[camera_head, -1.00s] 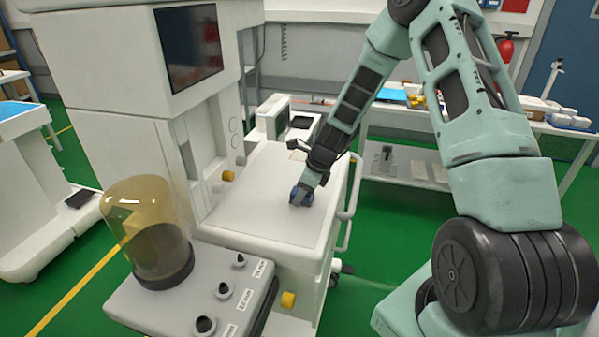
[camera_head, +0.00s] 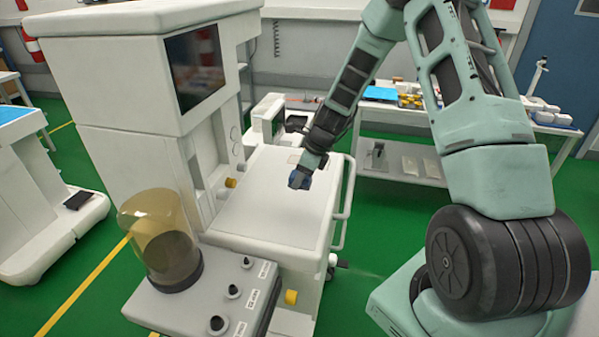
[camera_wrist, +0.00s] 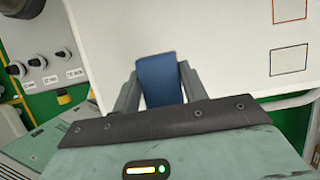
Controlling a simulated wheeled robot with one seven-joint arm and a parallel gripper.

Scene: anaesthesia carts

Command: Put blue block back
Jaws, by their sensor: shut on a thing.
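The blue block (camera_wrist: 158,78) is between the two fingers of my gripper (camera_wrist: 157,88) in the wrist view, and the fingers are shut on it. In the head view my gripper (camera_head: 300,180) is over the white top of the anaesthesia cart (camera_head: 262,205), near its right side. The block shows there only as a small dark blue patch, partly hidden by the fingers. It appears to be held a little above the surface. Two outlined squares, one reddish (camera_wrist: 289,10) and one dark (camera_wrist: 288,60), are on the white top, right of the block in the wrist view.
A cart unit with a yellow dome (camera_head: 160,235) and black knobs stands at the front left. A tall cabinet with a dark screen (camera_head: 196,68) rises left of the top. A rail (camera_head: 347,200) runs along the right edge. A bench with items (camera_head: 450,115) stands behind.

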